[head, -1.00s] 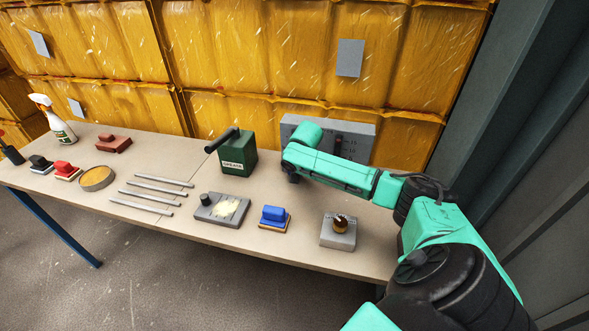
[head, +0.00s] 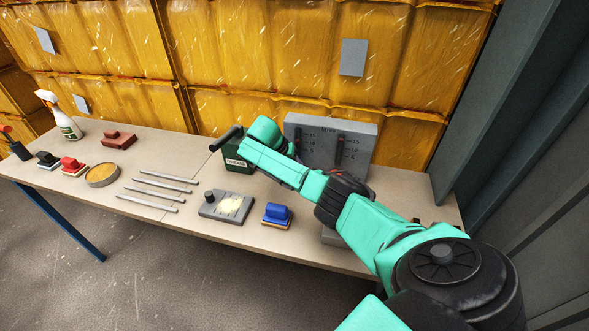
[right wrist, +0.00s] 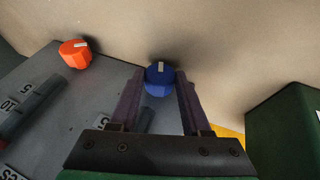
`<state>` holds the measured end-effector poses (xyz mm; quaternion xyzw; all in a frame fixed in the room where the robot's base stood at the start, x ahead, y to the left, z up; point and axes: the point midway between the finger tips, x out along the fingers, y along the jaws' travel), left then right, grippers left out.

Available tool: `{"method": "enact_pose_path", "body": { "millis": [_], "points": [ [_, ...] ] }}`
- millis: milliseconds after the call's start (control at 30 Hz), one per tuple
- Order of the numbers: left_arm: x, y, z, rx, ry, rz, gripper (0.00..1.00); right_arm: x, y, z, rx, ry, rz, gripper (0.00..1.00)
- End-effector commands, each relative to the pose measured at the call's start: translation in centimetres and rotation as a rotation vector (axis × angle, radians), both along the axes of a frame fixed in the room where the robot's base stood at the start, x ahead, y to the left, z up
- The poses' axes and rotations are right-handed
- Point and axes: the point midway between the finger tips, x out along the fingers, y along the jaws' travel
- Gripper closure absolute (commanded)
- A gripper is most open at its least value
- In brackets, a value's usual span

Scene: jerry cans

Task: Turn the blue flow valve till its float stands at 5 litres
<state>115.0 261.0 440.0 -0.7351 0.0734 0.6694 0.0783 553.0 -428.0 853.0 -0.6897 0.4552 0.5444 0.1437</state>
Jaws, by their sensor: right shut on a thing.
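The blue flow valve (right wrist: 159,80) is a blue knob with a pale pointer mark, low on the grey gauge panel. My right gripper (right wrist: 164,73) is shut on it, one finger on each side. The blue valve's gauge tube (right wrist: 145,119) runs between the fingers, with a "5" label beside it; its upper part and float are hidden by the gripper. In the head view the panel (head: 361,132) stands at the back of the table, partly behind my right arm, which hides the blue valve and the fingertips. My left gripper is out of view.
An orange valve (right wrist: 75,53) and another tube (right wrist: 30,111) are on the same panel. A green grease can (head: 232,151) stands close by on the left. A blue-handled block (head: 277,214), a grey box (head: 225,206) and several rods lie further forward.

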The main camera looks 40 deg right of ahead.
Motion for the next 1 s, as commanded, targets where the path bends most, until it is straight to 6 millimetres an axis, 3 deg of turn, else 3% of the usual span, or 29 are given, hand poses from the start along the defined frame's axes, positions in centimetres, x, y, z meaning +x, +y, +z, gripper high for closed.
{"method": "enact_pose_path", "body": {
  "millis": [433, 467, 533, 867, 1000],
  "points": [
    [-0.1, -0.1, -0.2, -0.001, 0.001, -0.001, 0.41, 0.0, 0.0, -0.1, -0.008, 0.015, 0.001, 1.00],
    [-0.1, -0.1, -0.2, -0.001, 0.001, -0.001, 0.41, 0.0, 0.0, -0.1, -0.008, 0.015, 0.001, 0.49],
    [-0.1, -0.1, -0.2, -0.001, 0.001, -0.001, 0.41, 0.0, 0.0, -0.1, -0.008, 0.014, 0.001, 0.22],
    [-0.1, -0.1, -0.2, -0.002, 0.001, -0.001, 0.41, 0.0, 0.1, 0.1, -0.008, 0.012, 0.001, 0.22],
    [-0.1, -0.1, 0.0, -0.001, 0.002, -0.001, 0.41, 0.1, 1.0, 1.7, -0.005, 0.011, 0.002, 0.22]
  ]
}}
